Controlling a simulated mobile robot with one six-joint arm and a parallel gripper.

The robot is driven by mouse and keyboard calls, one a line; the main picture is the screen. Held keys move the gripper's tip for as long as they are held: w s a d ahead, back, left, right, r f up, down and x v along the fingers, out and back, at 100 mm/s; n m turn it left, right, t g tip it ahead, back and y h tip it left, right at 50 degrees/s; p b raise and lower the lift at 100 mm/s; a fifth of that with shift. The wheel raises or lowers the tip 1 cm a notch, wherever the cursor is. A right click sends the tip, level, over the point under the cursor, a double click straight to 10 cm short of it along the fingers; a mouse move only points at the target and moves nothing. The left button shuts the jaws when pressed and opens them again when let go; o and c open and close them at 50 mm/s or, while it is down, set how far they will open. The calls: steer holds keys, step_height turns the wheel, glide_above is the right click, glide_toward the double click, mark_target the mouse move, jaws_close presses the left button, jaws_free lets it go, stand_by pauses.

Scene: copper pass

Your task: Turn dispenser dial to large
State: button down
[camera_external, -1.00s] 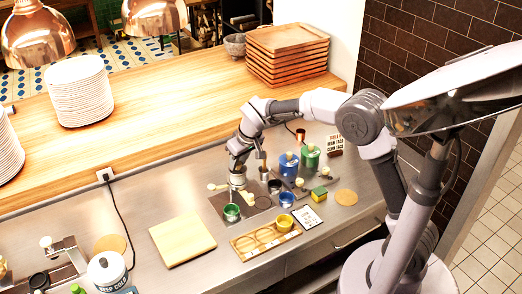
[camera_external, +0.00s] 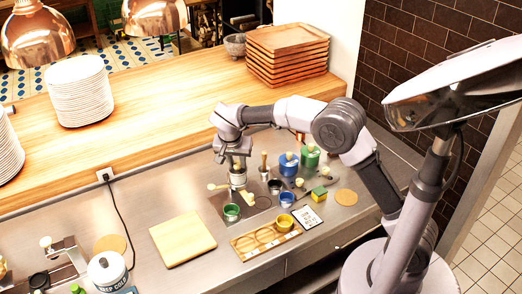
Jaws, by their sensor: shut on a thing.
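The dispenser (camera_external: 238,180) is a small grey cylinder on a dark plate, with a pale lever-like arm (camera_external: 215,187) out to its left. My gripper (camera_external: 236,164) points down at the top of the dispenser and is shut on what looks like its dial. My fingers hide most of the dial, and its size marks are too small to read. A green cup (camera_external: 232,212) stands just in front of the dispenser.
Right of the dispenser stand a wood-handled tool (camera_external: 263,172), a black cup (camera_external: 275,187), a blue jar (camera_external: 289,164) and a green jar (camera_external: 310,157). In front lies a wooden holder (camera_external: 248,253) with a yellow cup (camera_external: 285,223). A cutting board (camera_external: 183,239) lies at left.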

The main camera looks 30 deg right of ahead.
steer(key=shift+m, duration=0.6)
steer(key=shift+p, duration=0.3)
steer(key=c, duration=1.2)
jaws_free()
steer(key=shift+o, duration=0.2)
steer(key=p+v, duration=0.6)
steer(key=v, duration=1.1)
steer(key=shift+w+a+r, duration=0.15)
steer(key=shift+a, duration=0.25)
